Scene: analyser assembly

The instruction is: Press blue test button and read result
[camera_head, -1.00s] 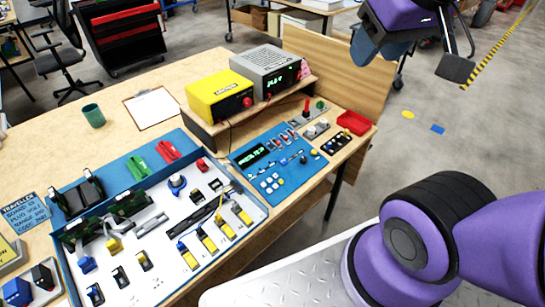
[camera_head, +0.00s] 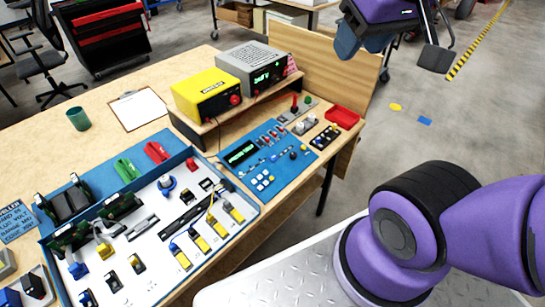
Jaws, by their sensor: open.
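A blue control panel (camera_head: 245,182) lies on the right part of the workbench. It carries a dark display with green text (camera_head: 240,153), too small to read surely, a keypad of pale keys (camera_head: 262,181), and small coloured buttons and switches. A small dark blue round button (camera_head: 292,156) sits near its right end; I cannot read its label. My gripper (camera_head: 398,50) is in the air at the upper right, beyond and right of the panel. It is open and empty, apart from everything, and partly cut by the top edge.
A yellow unit (camera_head: 206,93) and a grey meter with green digits (camera_head: 251,68) stand on a wooden riser. A red tray (camera_head: 341,117) and small switch boxes are right of the panel. A component tray (camera_head: 150,225) fills the front left. A wooden board (camera_head: 325,65) stands behind.

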